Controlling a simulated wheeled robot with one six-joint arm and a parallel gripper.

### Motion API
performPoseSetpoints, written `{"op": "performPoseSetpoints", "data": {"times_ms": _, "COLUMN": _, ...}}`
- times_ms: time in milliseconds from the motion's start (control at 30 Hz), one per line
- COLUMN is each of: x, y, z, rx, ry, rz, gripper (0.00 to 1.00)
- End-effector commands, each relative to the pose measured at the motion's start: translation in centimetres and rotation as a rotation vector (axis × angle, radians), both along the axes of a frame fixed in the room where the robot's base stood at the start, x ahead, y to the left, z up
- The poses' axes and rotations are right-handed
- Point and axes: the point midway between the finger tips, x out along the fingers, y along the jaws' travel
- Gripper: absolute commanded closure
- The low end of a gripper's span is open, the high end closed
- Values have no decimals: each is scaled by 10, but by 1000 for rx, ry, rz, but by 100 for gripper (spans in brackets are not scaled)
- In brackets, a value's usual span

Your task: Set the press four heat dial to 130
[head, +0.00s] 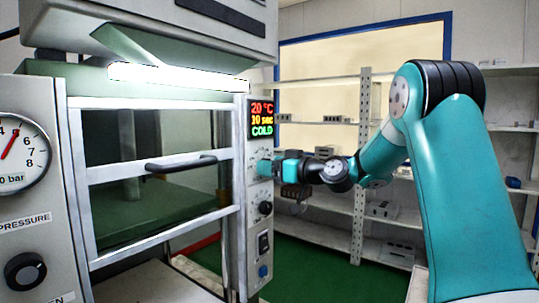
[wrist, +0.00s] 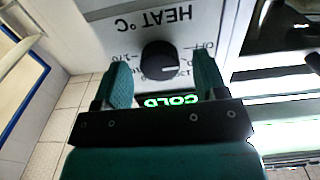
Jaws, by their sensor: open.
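The heat dial (wrist: 160,60) is a round black knob on a light panel marked HEAT °C, upside down in the wrist view. My gripper (wrist: 161,68) is open, with one teal finger on each side of the dial. I cannot tell whether the fingers touch it. The dial's scale is partly hidden and its setting is not readable. In the head view, my gripper (head: 264,168) is at the press's right-hand control column, and hides the dial. The display (head: 262,119) above it reads 20 °C, 10 sec and COLD.
Below the gripper on the column are another black knob (head: 265,208), a switch (head: 263,244) and a blue button (head: 263,271). The press door with its black handle (head: 181,163) is at the left. A pressure gauge (head: 18,150) is farther left. Shelves (head: 330,225) stand behind my arm.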

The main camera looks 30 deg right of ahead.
Motion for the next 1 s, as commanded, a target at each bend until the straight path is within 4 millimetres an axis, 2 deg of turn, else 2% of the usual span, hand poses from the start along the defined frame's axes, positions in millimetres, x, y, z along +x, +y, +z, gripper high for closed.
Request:
{"op": "performPoseSetpoints", "data": {"times_ms": 133, "x": 10, "y": 4, "z": 1, "rx": 0, "ry": 0, "rz": 2, "gripper": 34}}
{"op": "performPoseSetpoints", "data": {"times_ms": 433, "x": 11, "y": 4, "z": -1, "rx": 0, "ry": 0, "rz": 0, "gripper": 34}}
{"op": "performPoseSetpoints", "data": {"times_ms": 600, "x": 11, "y": 4, "z": -1, "rx": 0, "ry": 0, "rz": 0, "gripper": 73}}
{"op": "performPoseSetpoints", "data": {"times_ms": 667, "x": 11, "y": 4, "z": -1, "rx": 0, "ry": 0, "rz": 0, "gripper": 84}}
{"op": "performPoseSetpoints", "data": {"times_ms": 1000, "x": 11, "y": 4, "z": -1, "rx": 40, "ry": 13, "rz": -1, "gripper": 84}}
